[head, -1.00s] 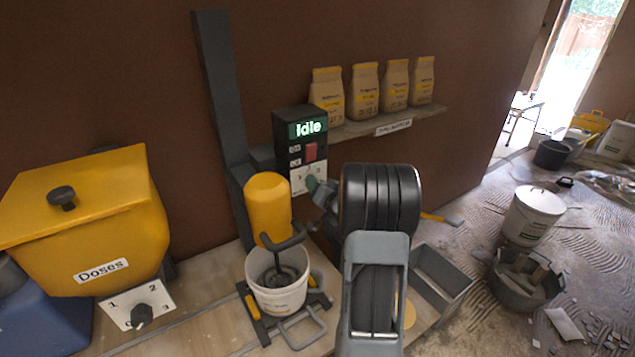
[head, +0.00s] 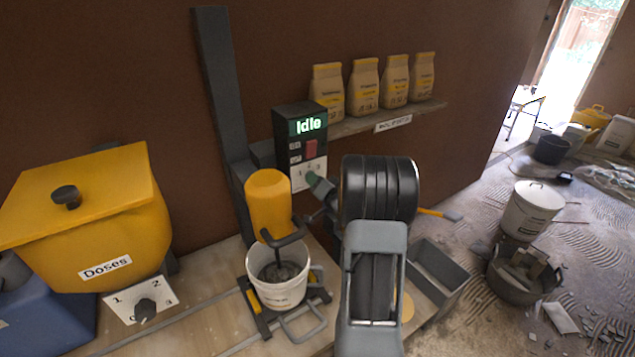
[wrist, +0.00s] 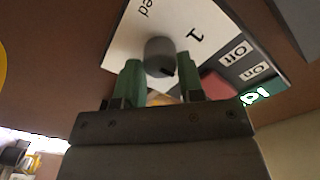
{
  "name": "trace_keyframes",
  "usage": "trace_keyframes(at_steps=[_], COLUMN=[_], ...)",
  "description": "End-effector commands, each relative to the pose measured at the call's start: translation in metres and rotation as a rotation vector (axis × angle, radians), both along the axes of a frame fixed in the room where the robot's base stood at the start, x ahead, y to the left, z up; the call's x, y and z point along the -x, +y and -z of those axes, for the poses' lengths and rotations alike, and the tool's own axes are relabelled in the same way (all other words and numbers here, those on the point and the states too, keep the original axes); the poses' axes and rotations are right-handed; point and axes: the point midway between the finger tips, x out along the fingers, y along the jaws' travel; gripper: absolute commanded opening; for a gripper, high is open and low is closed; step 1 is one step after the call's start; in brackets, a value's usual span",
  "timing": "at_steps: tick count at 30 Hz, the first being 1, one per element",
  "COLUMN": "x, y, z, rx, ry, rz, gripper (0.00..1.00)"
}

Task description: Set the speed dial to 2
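The speed dial (wrist: 160,48) is a small grey round knob on a white plate (wrist: 205,22) of the mixer's control box (head: 290,122). In the wrist view a "1" shows beside it, with other figures cut off or hidden. In the head view the plate has small figures around the dial, which my gripper hides. My gripper (head: 313,180) is at the plate. In the wrist view its two green fingers (wrist: 157,66) stand apart, one on each side of the dial's near part. I cannot tell whether they touch it. The box's screen (head: 307,126) reads "Idle".
A red switch (head: 311,149) is just above the dial. The yellow mixer motor (head: 268,203) and a white bucket (head: 277,290) stand left of my gripper. A shelf (head: 420,113) with several bags is to the right. A yellow "Doses" hopper (head: 90,225) with its own dial (head: 145,309) is far left.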

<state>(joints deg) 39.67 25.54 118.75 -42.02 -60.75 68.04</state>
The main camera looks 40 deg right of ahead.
Motion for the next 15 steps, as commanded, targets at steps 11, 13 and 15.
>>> trace_keyframes(at_steps=[11,13,15], x=[-0.0001,-0.0001,0.0008], y=[0.0002,0.0003,0.0002], z=[-0.0001,-0.0001,0.0000], rx=[0.001,0.001,0.001], ry=[0.000,0.000,0.000], rz=[0.000,0.000,0.000], gripper=[0.60,0.60,0.60])
